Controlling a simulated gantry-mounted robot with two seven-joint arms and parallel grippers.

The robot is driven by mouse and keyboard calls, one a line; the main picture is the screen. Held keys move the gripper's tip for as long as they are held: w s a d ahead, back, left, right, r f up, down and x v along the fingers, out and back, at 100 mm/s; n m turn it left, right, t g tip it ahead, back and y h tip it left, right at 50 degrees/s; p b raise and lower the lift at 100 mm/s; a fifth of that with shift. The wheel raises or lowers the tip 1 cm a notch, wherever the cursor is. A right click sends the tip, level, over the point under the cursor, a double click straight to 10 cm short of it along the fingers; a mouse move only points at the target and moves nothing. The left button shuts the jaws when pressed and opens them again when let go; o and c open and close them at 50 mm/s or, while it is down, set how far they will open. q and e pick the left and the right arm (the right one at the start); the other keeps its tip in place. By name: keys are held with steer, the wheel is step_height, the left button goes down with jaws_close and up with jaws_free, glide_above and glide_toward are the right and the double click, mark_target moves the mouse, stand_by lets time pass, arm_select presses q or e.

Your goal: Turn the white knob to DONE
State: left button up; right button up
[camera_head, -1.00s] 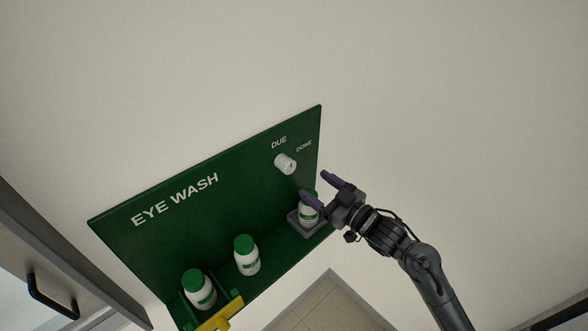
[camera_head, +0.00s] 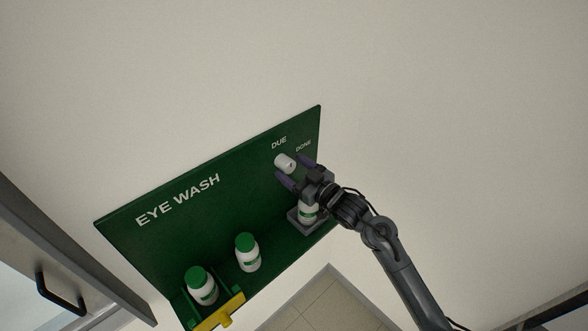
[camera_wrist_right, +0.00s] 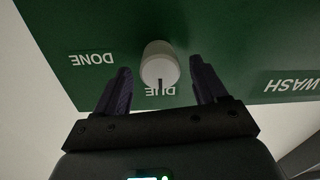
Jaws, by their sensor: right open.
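The white knob (camera_head: 284,162) sits on the green EYE WASH board (camera_head: 180,220), below the DUE label (camera_head: 279,143) and left of the DONE label (camera_head: 303,147). In the right wrist view the knob (camera_wrist_right: 159,63) has a dark pointer line that lies toward DUE (camera_wrist_right: 161,90); DONE (camera_wrist_right: 91,59) is to its left. My right gripper (camera_head: 297,172) is open just in front of the knob. In the wrist view its fingers (camera_wrist_right: 160,85) stand apart on either side of the knob, with gaps on both sides. My left gripper is not in view.
A yellow piece (camera_head: 220,314) is at the shelf's front left. The wall right of the board is clear.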

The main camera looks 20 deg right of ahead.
steer(key=c, duration=1.1)
